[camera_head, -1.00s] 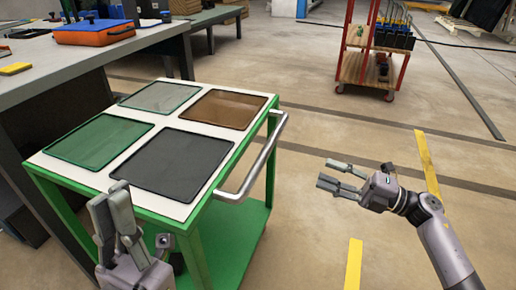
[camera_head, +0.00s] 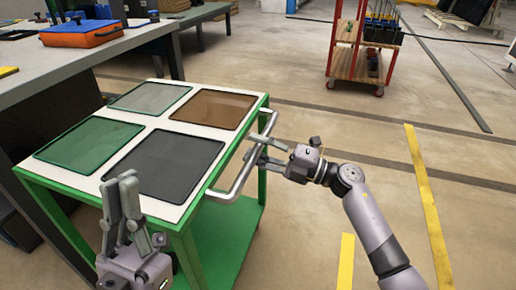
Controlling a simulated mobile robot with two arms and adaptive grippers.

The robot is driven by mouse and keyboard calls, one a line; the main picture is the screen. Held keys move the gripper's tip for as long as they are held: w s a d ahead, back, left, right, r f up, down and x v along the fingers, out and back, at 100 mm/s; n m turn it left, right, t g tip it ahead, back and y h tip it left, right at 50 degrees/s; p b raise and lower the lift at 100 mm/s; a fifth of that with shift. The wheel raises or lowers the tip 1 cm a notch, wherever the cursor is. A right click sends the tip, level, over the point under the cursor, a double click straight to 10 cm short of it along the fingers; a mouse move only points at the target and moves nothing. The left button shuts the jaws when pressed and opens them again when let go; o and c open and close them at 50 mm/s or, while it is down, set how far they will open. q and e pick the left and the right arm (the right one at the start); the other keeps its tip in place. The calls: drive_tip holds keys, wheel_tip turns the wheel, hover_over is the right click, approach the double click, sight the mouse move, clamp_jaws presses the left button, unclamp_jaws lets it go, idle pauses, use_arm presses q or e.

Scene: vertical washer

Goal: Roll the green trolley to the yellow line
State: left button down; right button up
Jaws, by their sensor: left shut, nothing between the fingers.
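The green trolley (camera_head: 205,215) stands left of centre, its white top (camera_head: 150,125) carrying a grey, a brown, a green and a black tray. Its metal handle (camera_head: 232,194) runs along the right side. My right gripper (camera_head: 258,151) is at the handle, fingers apart and pointing left, reaching across the bar's upper part. I cannot tell whether they touch it. My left gripper (camera_head: 122,188) is shut and empty, pointing up in front of the trolley's near edge. The yellow line (camera_head: 426,190) is on the floor at right, with another yellow strip (camera_head: 346,262) nearer.
A grey workbench (camera_head: 110,55) with an orange case (camera_head: 80,34) stands close on the trolley's left. A red cart (camera_head: 357,62) stands at the back right. The floor between trolley and yellow line is clear apart from my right arm.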

drive_tip(key=shift+c, duration=0.2)
clamp_jaws()
idle(0.3)
idle(0.4)
